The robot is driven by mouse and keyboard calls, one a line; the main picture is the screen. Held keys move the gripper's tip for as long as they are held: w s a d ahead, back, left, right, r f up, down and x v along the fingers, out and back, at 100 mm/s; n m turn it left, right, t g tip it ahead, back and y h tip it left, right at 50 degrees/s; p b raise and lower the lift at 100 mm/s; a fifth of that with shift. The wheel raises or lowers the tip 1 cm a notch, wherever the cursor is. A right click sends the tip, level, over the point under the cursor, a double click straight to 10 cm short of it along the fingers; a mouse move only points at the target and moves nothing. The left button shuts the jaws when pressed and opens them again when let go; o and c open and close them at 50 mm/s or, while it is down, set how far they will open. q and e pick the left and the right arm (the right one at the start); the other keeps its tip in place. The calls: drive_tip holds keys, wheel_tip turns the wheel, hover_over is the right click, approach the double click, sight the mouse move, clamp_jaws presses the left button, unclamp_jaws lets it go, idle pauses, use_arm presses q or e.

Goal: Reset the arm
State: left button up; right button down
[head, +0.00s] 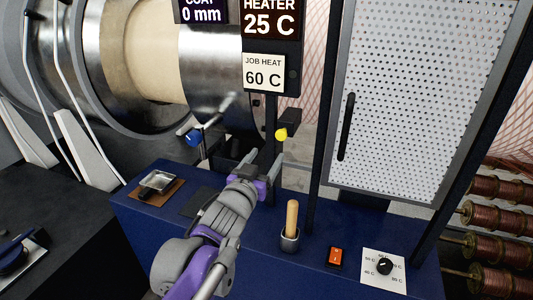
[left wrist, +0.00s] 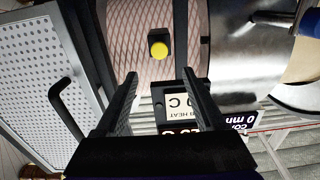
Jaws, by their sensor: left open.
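My left gripper (head: 262,172) is in the middle of the head view, above the blue console, with its two fingers apart and nothing between them. In the left wrist view its open fingers (left wrist: 160,100) point toward a yellow knob (left wrist: 158,50) and the job heat sign (left wrist: 178,108). The yellow knob also shows in the head view (head: 282,133), just beyond the fingertips. I cannot tell how far the fingers are from it. My right gripper does not show in either view.
A perforated door (head: 420,95) stands at right, a large spool (head: 150,50) at upper left, copper spools (head: 497,220) far right.

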use_arm(q)
drive_tip(key=s+a+f+n+g+y+p, duration=0.1)
drive_tip(key=s+a+f+n+g+y, duration=0.35)
drive_tip(key=s+a+f, duration=0.9)
drive_tip(key=s+a+f+g+y, duration=0.1)
drive_tip(key=s+f+g, duration=0.6)
drive_tip(key=s+f, duration=0.7)
drive_tip(key=s+m, duration=0.1)
drive_tip(key=s, duration=0.1)
drive_tip(key=shift+s+a+p, duration=0.3)
drive_tip(key=shift+s, duration=0.05)
